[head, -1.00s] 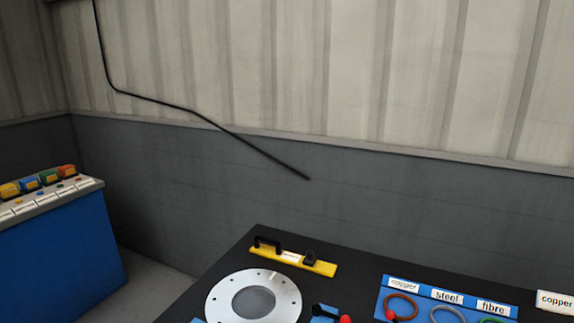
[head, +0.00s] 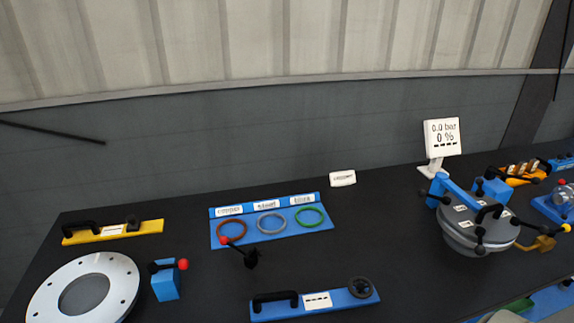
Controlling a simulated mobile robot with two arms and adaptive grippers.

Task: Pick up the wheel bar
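A blue bar (head: 332,303) lies on the black table at the bottom middle of the head view. It has a black arched handle on its left, a white label in the middle and a black wheel (head: 360,287) at its right end, so it looks like the wheel bar. A yellow bar (head: 85,237) with a black handle and a small black knob lies at the far left. Neither of my grippers is in view.
The black table (head: 390,225) has a blue ring board (head: 290,239), a white flanged ring (head: 45,297), a blue block with a red-tipped lever (head: 166,284), a grey lidded vessel (head: 478,232) and a display (head: 442,137). Clear table lies between blue bar and vessel.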

